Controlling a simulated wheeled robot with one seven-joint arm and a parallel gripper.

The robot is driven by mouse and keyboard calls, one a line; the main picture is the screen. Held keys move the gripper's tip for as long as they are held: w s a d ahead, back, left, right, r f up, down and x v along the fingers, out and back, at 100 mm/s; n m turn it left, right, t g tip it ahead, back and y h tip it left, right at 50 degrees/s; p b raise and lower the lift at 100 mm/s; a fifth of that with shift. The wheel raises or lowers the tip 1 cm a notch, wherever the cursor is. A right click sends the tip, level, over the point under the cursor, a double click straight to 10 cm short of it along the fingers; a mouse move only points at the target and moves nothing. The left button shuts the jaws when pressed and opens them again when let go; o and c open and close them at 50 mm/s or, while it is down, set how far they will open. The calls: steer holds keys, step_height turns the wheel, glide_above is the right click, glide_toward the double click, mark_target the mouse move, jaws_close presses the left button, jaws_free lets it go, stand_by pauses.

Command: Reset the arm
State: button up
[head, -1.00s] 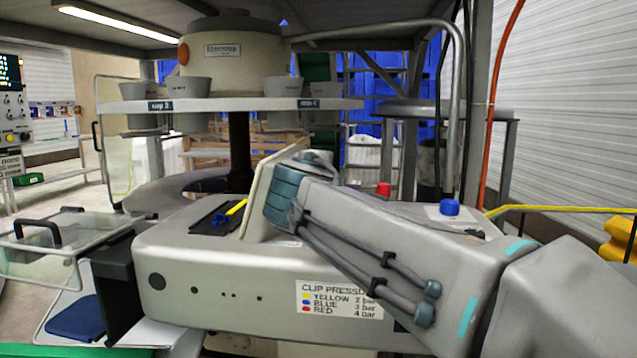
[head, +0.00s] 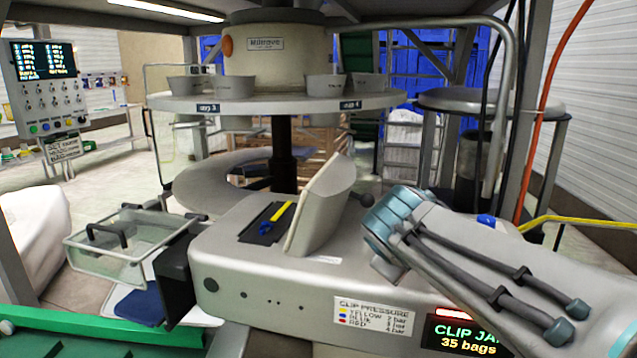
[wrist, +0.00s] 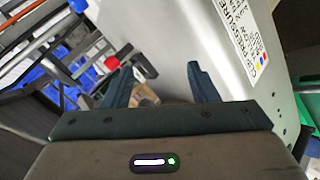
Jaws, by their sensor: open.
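My arm crosses the lower right of the head view, in front of the clipper machine (head: 260,270). My gripper is hidden or out of frame in the head view. In the wrist view my gripper (wrist: 160,85) shows two dark fingers spread apart with nothing between them. The grey machine body with its clip pressure label (wrist: 240,38) is beyond the fingers there. The same label (head: 373,318) shows on the machine front in the head view. A raised grey cover (head: 322,205) stands tilted on the machine, beside a dark slot with a yellow and blue piece (head: 275,218).
A clear bin (head: 130,245) stands left of the machine, and a green conveyor edge (head: 120,335) lies at lower left. A carousel with cups (head: 280,100) is behind. A control panel (head: 45,90) stands far left.

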steer(key=s+m+g+y+p, duration=0.4)
steer(key=s+m+g+p, duration=0.2)
steer(key=s+p, duration=0.9)
steer(key=shift+s+m, duration=0.65)
steer(key=shift+m, duration=0.45)
